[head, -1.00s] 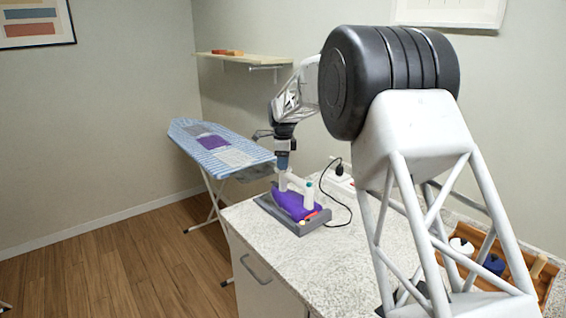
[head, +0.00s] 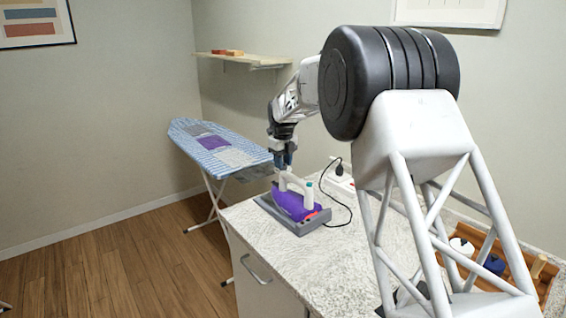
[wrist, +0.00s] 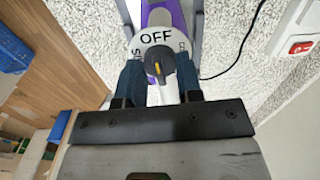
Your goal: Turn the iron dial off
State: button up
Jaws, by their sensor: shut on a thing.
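The purple iron (head: 288,205) with a white handle rests in a grey stand (head: 312,227) on the speckled counter. My gripper (head: 284,167) reaches down to the iron's far end from above. In the wrist view, the dark grey dial (wrist: 158,58) with a yellow mark sits on a pale round face (wrist: 174,37) printed "OFF". The word stands just above the dial in the picture. My gripper's dark blue fingers (wrist: 158,74) are shut on the dial, one on each side. The other labels on the face are partly hidden by the fingers.
The iron's black cord runs to a white power strip (head: 342,184); its red switch (wrist: 300,47) shows in the wrist view. A striped ironing board (head: 205,132) stands left of the counter. A wooden tray (head: 478,243) is at right. The counter's front is clear.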

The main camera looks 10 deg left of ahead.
dwell(0.3)
jog(key=o, duration=1)
jog(key=shift+c, duration=0.2)
jog(key=shift+r, duration=0.1)
jog(key=shift+r, duration=3.8)
